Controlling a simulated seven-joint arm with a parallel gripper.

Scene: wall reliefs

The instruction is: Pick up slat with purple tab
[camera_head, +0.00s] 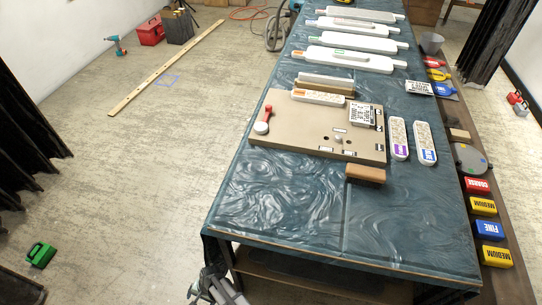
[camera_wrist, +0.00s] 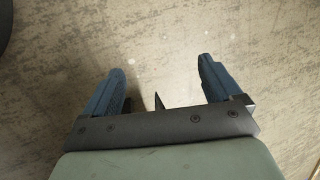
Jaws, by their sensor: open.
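The slat with the purple tab (camera_head: 399,139) is a narrow white piece with rounded ends. It lies on the dark blue covered table (camera_head: 270,205), just right of the beige board. A similar slat with a blue tab (camera_head: 425,143) lies close beside it on the right. Another slat with an orange tab (camera_head: 318,97) lies at the back edge of the board. My gripper (camera_wrist: 158,85) is open and empty, with blue fingers over bare floor in the wrist view. In the head view my arm end shows at the bottom, in front of the table and well away from the slats.
The beige board (camera_head: 290,127) carries a red-handled lever (camera_head: 263,119) and a printed card (camera_head: 362,114). A brown block (camera_head: 365,173) sits at its front edge. Several labelled boxes (camera_head: 483,206) line the right side. Larger white slats (camera_head: 350,60) lie farther back. The table's front is clear.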

